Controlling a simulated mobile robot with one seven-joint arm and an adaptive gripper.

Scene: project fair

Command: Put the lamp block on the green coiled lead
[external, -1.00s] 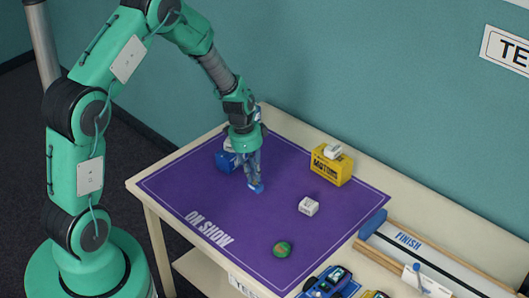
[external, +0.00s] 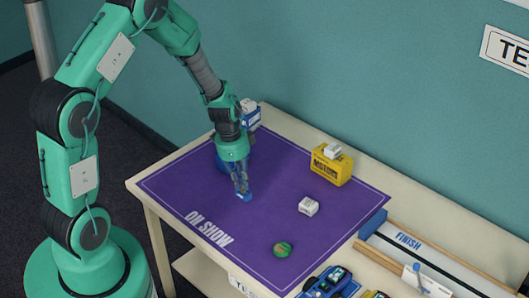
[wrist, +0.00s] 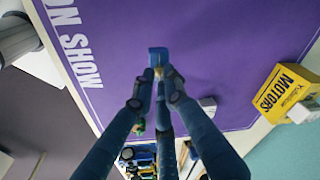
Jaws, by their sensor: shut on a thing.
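My gripper (external: 243,194) is shut on a small blue block, which I take to be the lamp block (wrist: 158,54). In the wrist view it sits between the fingertips, with a small tan part by the fingers. It is over the purple mat (external: 190,185); I cannot tell how high. The green coiled lead (external: 283,249) lies on the mat's front right part, a small round coil with some red on it. It is apart from my gripper, to its right and nearer the front. In the wrist view it is partly hidden behind a finger (wrist: 140,125).
A white block (external: 309,206) stands on the mat, right of my gripper. A yellow motors box (external: 331,168) with a white piece on top stands at the back. Blue boxes (external: 252,121) are partly behind my arm. A toy car (external: 328,283) and a track (external: 420,258) are at right.

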